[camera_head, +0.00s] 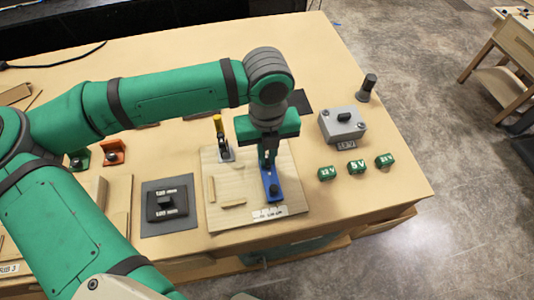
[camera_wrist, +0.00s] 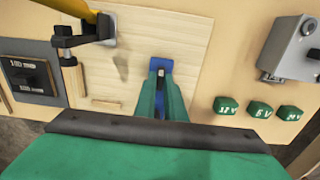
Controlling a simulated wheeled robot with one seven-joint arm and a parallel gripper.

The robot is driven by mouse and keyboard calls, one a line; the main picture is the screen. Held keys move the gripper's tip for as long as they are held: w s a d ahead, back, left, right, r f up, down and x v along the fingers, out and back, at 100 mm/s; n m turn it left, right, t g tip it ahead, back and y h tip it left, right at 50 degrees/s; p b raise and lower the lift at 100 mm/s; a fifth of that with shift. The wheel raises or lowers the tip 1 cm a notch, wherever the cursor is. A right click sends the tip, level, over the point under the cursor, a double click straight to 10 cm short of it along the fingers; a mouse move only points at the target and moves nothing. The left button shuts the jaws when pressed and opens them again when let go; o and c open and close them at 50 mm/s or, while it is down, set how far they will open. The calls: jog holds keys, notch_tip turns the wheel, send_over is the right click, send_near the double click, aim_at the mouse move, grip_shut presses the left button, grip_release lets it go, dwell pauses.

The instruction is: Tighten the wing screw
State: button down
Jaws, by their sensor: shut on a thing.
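My gripper (camera_head: 267,164) points down over a blue fixture (camera_head: 273,190) on the pale wooden board (camera_head: 290,178). In the wrist view the green fingers (camera_wrist: 160,84) close together at the near end of the blue fixture (camera_wrist: 161,65). The fingers are shut on a small part there, apparently the wing screw, which they hide almost wholly. How far the screw is turned cannot be seen. A white label strip lies at the fixture's front end in the head view.
A yellow-handled clamp (camera_head: 219,130) stands on the board left of my gripper. Wooden strips (camera_head: 232,204) lie on the board. A black switch panel (camera_head: 167,205) is to the left. A grey box (camera_head: 343,125) and green blocks (camera_head: 357,167) stand to the right.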

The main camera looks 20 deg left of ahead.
jog(key=shift+m, duration=0.3)
jog(key=m, duration=1.2)
jog(key=shift+m, duration=0.4)
jog(key=m, duration=0.6)
jog(key=shift+r, duration=0.1)
jog(key=m, duration=0.5)
jog(key=shift+w+m, duration=0.1)
jog(key=shift+m, duration=0.3)
jog(key=c, duration=1.8)
grip_release()
